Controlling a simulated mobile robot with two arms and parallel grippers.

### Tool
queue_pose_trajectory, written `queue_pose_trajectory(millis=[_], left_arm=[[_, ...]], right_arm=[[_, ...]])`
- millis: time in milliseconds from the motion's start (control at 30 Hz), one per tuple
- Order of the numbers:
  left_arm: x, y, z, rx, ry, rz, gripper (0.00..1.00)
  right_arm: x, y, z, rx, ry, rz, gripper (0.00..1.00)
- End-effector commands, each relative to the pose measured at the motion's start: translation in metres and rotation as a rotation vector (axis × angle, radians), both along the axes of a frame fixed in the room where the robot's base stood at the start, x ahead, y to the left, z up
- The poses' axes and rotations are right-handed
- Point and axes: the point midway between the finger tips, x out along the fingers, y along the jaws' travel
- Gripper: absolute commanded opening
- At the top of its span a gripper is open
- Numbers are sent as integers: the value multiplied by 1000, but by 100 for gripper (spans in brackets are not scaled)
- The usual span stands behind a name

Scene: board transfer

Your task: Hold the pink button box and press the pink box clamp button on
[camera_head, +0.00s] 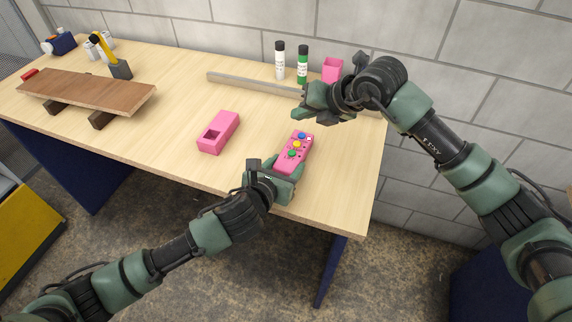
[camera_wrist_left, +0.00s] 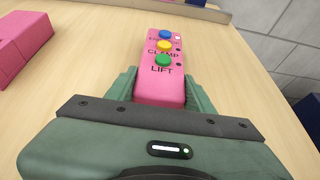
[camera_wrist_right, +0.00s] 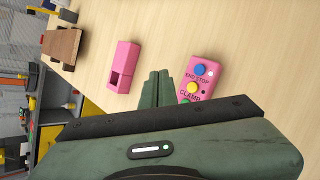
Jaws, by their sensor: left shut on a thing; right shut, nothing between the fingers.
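The pink button box (camera_head: 289,164) stands out near the front right of the table, with blue, yellow and green buttons on its face. My left gripper (camera_head: 283,172) is shut on its lower end; the left wrist view shows the fingers on both sides of the box (camera_wrist_left: 163,91). The labels CLAMP and LIFT show there, beside the yellow button (camera_wrist_left: 164,46) and green button (camera_wrist_left: 162,60). My right gripper (camera_head: 299,114) is shut and empty, behind the box and apart from it. In the right wrist view its closed fingers (camera_wrist_right: 157,88) appear left of the box (camera_wrist_right: 203,72).
A pink holder (camera_head: 218,132) with a square opening lies left of the box. A grey rail (camera_head: 250,86), two marker bottles (camera_head: 280,60) (camera_head: 303,64) and a pink cup (camera_head: 332,70) are at the back. A brown board (camera_head: 88,91) rests on supports at left.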

Motion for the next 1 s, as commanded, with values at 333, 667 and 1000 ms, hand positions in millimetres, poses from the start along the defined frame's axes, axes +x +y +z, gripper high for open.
queue_pose_trajectory(millis=[333,667,1000], left_arm=[[0,0,-1,1,2,0,3],[0,0,-1,1,2,0,3],[0,0,-1,1,2,0,3]], right_arm=[[0,0,-47,-2,3,1,0],[0,0,-60,-3,0,1,0],[0,0,-60,-2,0,1,0]])
